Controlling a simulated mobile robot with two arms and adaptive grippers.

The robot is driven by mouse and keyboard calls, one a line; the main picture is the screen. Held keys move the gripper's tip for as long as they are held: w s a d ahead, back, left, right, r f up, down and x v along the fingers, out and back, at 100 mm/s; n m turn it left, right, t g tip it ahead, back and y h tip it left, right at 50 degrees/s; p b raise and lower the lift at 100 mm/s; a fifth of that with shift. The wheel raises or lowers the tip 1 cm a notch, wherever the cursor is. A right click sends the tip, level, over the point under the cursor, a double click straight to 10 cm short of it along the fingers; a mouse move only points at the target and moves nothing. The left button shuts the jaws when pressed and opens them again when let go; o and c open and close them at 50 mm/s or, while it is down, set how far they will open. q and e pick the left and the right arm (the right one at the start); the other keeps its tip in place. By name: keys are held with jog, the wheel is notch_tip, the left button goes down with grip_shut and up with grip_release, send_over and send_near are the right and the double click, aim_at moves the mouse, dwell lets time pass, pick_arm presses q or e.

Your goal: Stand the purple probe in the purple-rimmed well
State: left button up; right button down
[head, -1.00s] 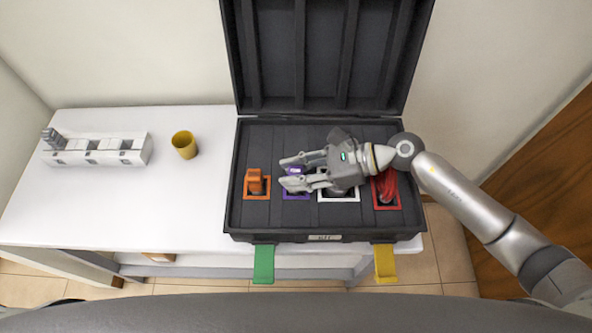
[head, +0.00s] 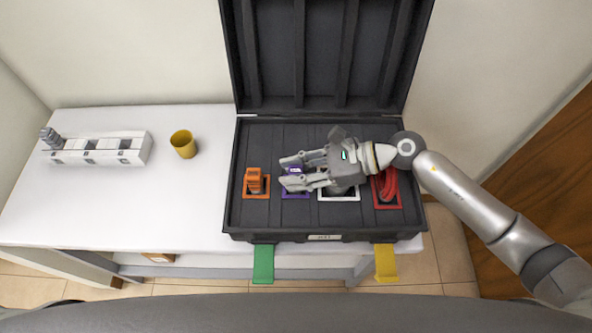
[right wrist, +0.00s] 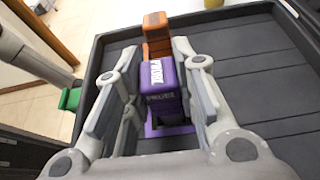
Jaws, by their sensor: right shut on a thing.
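The purple probe (right wrist: 159,88) stands upright between the fingers of my right gripper (right wrist: 150,62), which is shut on it. In the head view the probe (head: 295,170) shows partly behind the fingers of my right gripper (head: 290,172). The purple-rimmed well (head: 293,194) lies directly under it in the case, and its rim (right wrist: 178,131) also shows in the right wrist view. The probe's lower end appears to be within or just over the well; its depth cannot be told. My left gripper is not in view.
The open black case (head: 262,222) also holds an orange probe (head: 254,180), a white-rimmed well (head: 340,199) and a red item (head: 385,186). A yellow cup (head: 184,145) and a white rack (head: 100,150) stand on the white table (head: 120,205) to the left.

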dwell(0.7)
jog(key=shift+f+b, duration=0.65)
jog(key=shift+b, duration=0.25)
jog(key=c, duration=1.5)
grip_release()
jog(key=shift+o, duration=0.2)
jog(key=b+v, duration=0.2)
jog(key=v, duration=0.9)
jog(key=shift+b, duration=0.4)
jog(key=shift+s+f, duration=0.1)
